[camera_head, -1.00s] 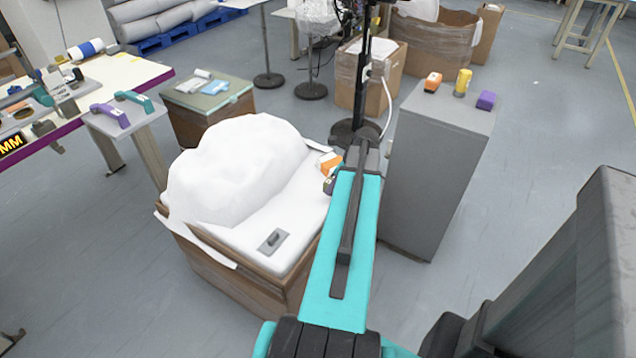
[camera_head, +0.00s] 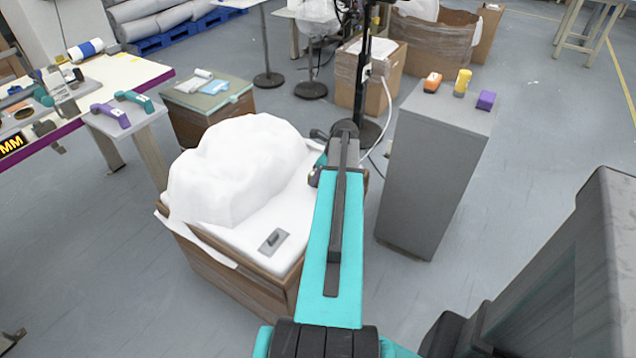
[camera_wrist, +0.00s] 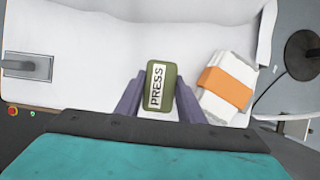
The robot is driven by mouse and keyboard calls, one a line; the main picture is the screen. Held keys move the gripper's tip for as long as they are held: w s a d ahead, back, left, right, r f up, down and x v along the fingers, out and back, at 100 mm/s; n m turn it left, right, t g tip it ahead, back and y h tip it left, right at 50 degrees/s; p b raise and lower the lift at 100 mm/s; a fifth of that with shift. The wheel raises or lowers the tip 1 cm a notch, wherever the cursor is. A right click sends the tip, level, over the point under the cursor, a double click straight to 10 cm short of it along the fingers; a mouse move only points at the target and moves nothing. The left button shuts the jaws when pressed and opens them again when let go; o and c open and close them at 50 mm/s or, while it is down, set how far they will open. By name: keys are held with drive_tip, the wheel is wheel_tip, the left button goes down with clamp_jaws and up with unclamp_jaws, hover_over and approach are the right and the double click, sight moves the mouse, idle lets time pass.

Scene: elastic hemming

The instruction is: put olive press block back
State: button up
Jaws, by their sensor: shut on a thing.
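The olive press block (camera_wrist: 161,87), with a white label reading PRESS, sits between the purple fingers of my gripper (camera_wrist: 160,98) in the wrist view. My gripper is shut on it. Both are over the white-topped crate (camera_head: 255,248); whether the block touches the white surface I cannot tell. In the head view my arm hides the block and most of the gripper.
A white bundle with an orange band (camera_wrist: 226,88) lies just right of the block. A grey plate with a handle (camera_head: 273,241) and a large white heap (camera_head: 235,170) are on the crate. A grey cabinet (camera_head: 425,190) bearing orange, yellow and purple blocks stands right.

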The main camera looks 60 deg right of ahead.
drive_tip(key=shift+w+f, duration=0.15)
drive_tip(key=shift+f, duration=0.5)
drive_tip(key=shift+f+p, duration=0.5)
drive_tip(key=shift+f, duration=0.45)
drive_tip(key=shift+f, duration=0.15)
drive_tip(key=o, duration=1.1)
drive_tip(key=shift+f+b, duration=0.1)
drive_tip(key=shift+b, duration=0.4)
drive_tip(key=v, duration=1.4)
drive_tip(key=shift+d, duration=0.15)
